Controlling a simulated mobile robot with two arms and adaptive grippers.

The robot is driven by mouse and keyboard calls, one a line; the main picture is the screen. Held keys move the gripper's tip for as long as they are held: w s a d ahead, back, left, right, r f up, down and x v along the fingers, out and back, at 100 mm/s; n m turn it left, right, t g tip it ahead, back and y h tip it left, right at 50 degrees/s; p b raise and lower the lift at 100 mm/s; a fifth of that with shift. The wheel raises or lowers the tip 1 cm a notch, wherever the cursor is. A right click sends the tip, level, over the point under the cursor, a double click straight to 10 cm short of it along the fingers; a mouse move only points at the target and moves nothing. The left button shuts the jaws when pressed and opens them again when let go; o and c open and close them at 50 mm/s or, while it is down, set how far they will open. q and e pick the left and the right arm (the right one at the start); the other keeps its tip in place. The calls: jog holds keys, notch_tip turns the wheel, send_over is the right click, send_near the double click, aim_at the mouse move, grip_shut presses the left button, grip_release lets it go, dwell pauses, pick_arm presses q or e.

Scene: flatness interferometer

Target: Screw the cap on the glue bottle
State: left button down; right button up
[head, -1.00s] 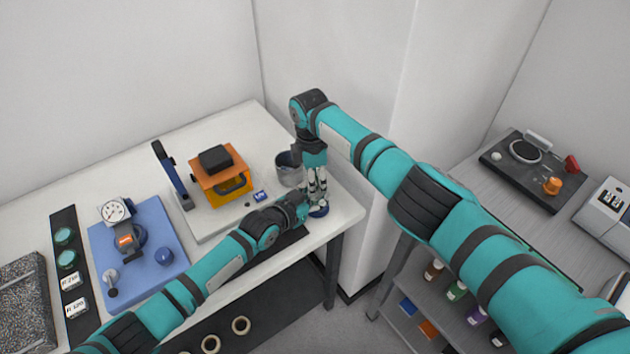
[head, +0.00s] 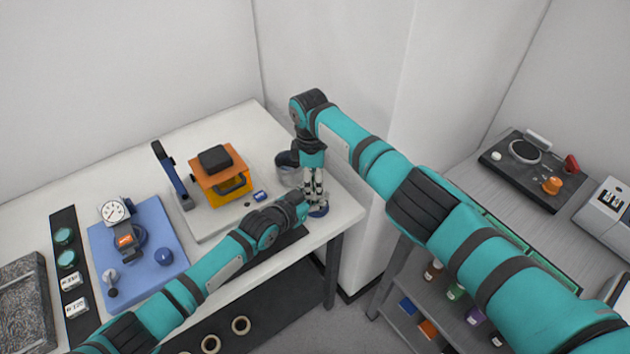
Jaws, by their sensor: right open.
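My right gripper (head: 316,198) points straight down at the right end of the white table, its fingers open. My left gripper (head: 308,206) reaches in from the left, low at the same spot, just under the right fingertips. Between and behind the fingers a small blue round thing (head: 319,212) shows at table height. It may be part of the glue bottle or its stand, but the grippers cover most of it. I cannot make out the cap, or whether the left fingers are closed on the bottle.
A grey metal cup (head: 288,172) stands just behind the grippers. An orange and yellow instrument (head: 221,178) on a pale base stands to their left, with a blue plate (head: 135,258) carrying a dial gauge farther left. The table's right edge is close.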

jog(key=shift+r, duration=0.1)
jog(key=shift+w+a+r, duration=0.1)
jog(key=shift+r, duration=2.1)
jog(key=shift+c, duration=0.3)
pick_arm(q)
jog(key=shift+f, duration=0.1)
pick_arm(e)
jog(key=r, duration=0.2)
jog(key=r+m, duration=0.1)
jog(key=shift+w+a+r, duration=0.1)
jog(key=shift+a+r, duration=0.15)
pick_arm(q)
jog(key=shift+s, duration=0.1)
pick_arm(e)
jog(key=f, duration=0.8)
jog(key=shift+d, duration=0.25)
jog(key=shift+s, duration=0.2)
